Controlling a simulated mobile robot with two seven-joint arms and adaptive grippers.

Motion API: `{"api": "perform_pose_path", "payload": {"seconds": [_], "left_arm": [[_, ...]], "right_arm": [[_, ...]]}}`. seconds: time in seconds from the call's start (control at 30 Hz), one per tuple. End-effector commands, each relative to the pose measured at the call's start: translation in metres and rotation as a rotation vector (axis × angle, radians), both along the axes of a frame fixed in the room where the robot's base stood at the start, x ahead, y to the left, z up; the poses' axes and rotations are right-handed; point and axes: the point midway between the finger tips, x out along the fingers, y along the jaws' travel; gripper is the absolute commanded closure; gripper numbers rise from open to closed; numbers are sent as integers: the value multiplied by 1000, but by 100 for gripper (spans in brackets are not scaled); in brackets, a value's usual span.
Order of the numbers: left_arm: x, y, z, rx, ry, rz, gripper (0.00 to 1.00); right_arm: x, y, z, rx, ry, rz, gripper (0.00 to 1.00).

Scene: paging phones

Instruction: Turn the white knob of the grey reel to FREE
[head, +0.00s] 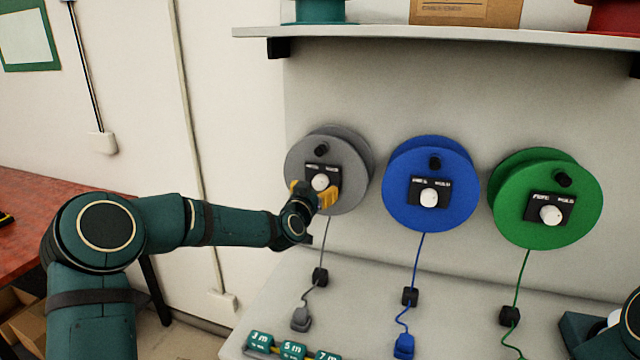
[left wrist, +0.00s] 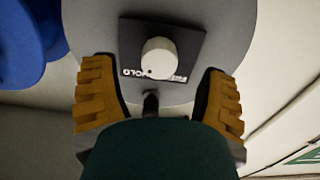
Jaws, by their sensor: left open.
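The grey reel (head: 352,150) hangs on the wall panel at the left of three reels. Its white knob (head: 320,182) sits on a black label plate, and the knob also shows in the left wrist view (left wrist: 159,58). My left gripper (head: 316,193) is at the reel's face, its yellow fingers either side of the knob. In the left wrist view the fingers (left wrist: 160,88) are wide apart, with clear gaps to the knob. Part of the plate's lettering is hidden behind the knob, and I cannot tell the knob's setting. My right gripper is not in view.
A blue reel (head: 402,205) and a green reel (head: 520,228) hang to the right, each with a white knob. Cords run down to plugs on the pale bench (head: 450,318). A shelf (head: 400,40) juts out above. Number tags (head: 291,349) lie at the bench's front.

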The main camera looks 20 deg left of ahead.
Motion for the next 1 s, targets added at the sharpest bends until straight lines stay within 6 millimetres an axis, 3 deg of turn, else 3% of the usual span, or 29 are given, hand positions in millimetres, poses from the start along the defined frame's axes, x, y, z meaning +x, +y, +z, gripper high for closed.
{"api": "perform_pose_path", "payload": {"seconds": [0.1,0.3,0.7,0.77,0.9,1.0], "left_arm": [[18,-2,0,-3,0,-1,26],[35,-2,0,-2,0,-1,26],[40,-2,0,-1,1,-1,26],[40,-2,0,-1,1,-1,43],[40,-2,0,-1,1,-1,92],[40,-2,0,-1,1,-1,95]], "right_arm": [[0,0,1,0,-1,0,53],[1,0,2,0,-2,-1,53],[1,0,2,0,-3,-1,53],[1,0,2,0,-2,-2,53],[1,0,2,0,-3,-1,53],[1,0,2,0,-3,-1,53]]}}
